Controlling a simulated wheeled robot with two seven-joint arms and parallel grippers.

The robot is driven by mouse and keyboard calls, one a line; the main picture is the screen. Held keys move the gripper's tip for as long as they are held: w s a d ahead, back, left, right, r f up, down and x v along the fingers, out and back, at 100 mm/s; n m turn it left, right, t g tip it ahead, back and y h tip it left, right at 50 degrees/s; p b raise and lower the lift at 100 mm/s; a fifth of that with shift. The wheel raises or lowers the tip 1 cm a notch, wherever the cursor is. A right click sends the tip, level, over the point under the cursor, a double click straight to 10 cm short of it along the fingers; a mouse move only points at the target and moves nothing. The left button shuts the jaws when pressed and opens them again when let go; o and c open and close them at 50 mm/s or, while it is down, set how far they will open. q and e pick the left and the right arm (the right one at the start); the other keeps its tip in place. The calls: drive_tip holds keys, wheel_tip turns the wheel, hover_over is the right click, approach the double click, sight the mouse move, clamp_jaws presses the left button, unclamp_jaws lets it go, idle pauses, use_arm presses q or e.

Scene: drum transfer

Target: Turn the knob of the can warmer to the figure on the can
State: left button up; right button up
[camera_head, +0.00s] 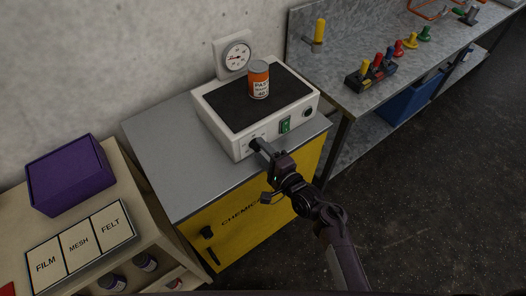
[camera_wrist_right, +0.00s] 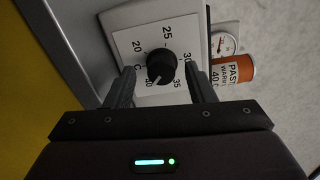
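The can warmer (camera_head: 222,126) is a white box with a dark top plate, standing on the grey cabinet top. An orange and white can (camera_head: 259,82) stands upright on the plate; its label reads PASTE, WARM, 40 and it also shows in the right wrist view (camera_wrist_right: 232,76). The black knob (camera_wrist_right: 161,68) sits on a dial marked 20 to 40; its white line points down-left, toward the figure at the bottom, which looks like 40. My right gripper (camera_head: 259,148) is at the knob; its fingers (camera_wrist_right: 158,75) are open either side, with gaps. My left gripper is out of view.
A round gauge (camera_head: 236,57) is on the wall behind. A green switch (camera_head: 285,125) is on the warmer's front. A purple box (camera_head: 70,174) and labelled FILM, MESH, FELT panels (camera_head: 80,243) are at left. A grey bench (camera_head: 335,75) with coloured pegs is at right.

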drive_tip(key=b+v, duration=0.2)
drive_tip(key=v, duration=0.5)
drive_tip(key=shift+s+d, duration=0.25)
drive_tip(key=shift+s, duration=0.05)
drive_tip(key=shift+r, duration=0.1)
drive_tip(key=s+d+f+n+g+h+b, duration=0.2)
drive_tip(key=s+f, duration=0.2)
drive_tip(key=f, duration=0.8)
drive_tip(key=s+d+f+n+g+h+b, duration=0.15)
drive_tip(key=s+f, duration=0.35)
drive_tip(key=f, duration=0.7)
drive_tip(key=s+d+f+n+g+h+b, duration=0.2)
drive_tip(key=s+f+n+g, duration=0.15)
drive_tip(key=f, duration=0.75)
drive_tip(key=s+d+f+n+g+h+b, duration=0.1)
drive_tip(key=s+d+f+n+g, duration=0.1)
drive_tip(key=s+d+f, duration=0.2)
drive_tip(key=s+d+f+n+g+h+b, duration=0.1)
drive_tip(key=s+d+f+n+g+h, duration=0.1)
drive_tip(key=s+f, duration=0.6)
drive_tip(key=s+d+f+n+g+h+b, duration=0.1)
drive_tip(key=s+d+f, duration=0.5)
drive_tip(key=s, duration=0.6)
drive_tip(key=n+g+h, duration=0.1)
drive_tip(key=n, duration=0.1)
drive_tip(key=shift+s+d+n, duration=0.35)
drive_tip(key=shift+d+n, duration=0.05)
